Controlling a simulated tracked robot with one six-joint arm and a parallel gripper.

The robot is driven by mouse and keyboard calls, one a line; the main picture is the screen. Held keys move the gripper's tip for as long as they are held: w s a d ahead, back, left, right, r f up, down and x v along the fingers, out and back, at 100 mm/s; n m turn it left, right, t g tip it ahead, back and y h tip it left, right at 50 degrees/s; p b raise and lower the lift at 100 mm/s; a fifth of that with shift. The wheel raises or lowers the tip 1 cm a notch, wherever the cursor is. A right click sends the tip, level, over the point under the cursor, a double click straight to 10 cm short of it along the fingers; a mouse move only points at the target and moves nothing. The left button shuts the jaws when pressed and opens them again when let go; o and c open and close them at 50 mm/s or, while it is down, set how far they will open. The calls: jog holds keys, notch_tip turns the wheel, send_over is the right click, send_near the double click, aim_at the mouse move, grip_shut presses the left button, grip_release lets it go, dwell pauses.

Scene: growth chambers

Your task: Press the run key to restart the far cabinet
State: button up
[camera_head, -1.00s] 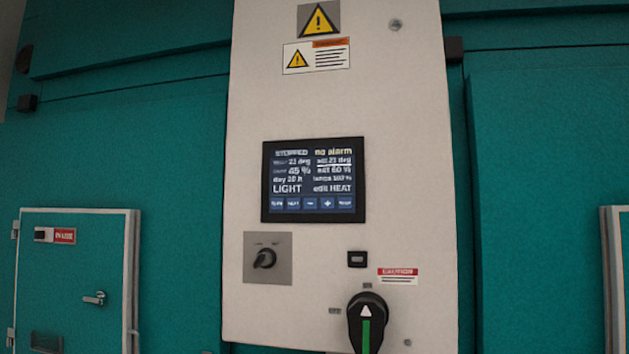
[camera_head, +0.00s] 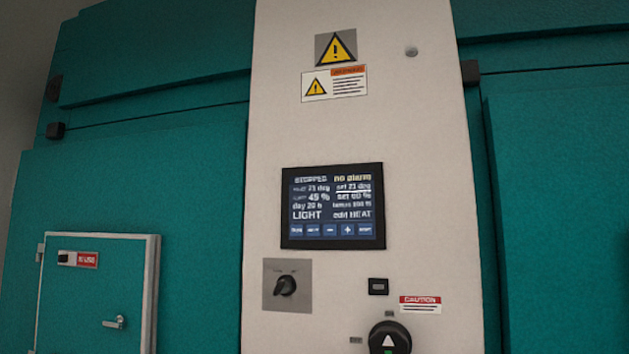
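A dark touch screen (camera_head: 333,206) is set in the white control panel (camera_head: 362,110) of a teal cabinet. Its text reads STOPPED at top left and "no alarm" at top right, with LIGHT and "edit HEAT" lower down. A row of small blue keys (camera_head: 330,230) runs along the bottom of the screen. Minus and plus signs show on two of them. The other key labels are too small to read surely, so I cannot tell which is the run key. My gripper is not in view.
Below the screen are a small black selector knob (camera_head: 286,285), a small black module (camera_head: 378,286) and a large rotary switch (camera_head: 390,340), cut by the lower edge. A small door (camera_head: 95,300) with a handle (camera_head: 114,322) is at left. Warning labels (camera_head: 335,84) are above.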

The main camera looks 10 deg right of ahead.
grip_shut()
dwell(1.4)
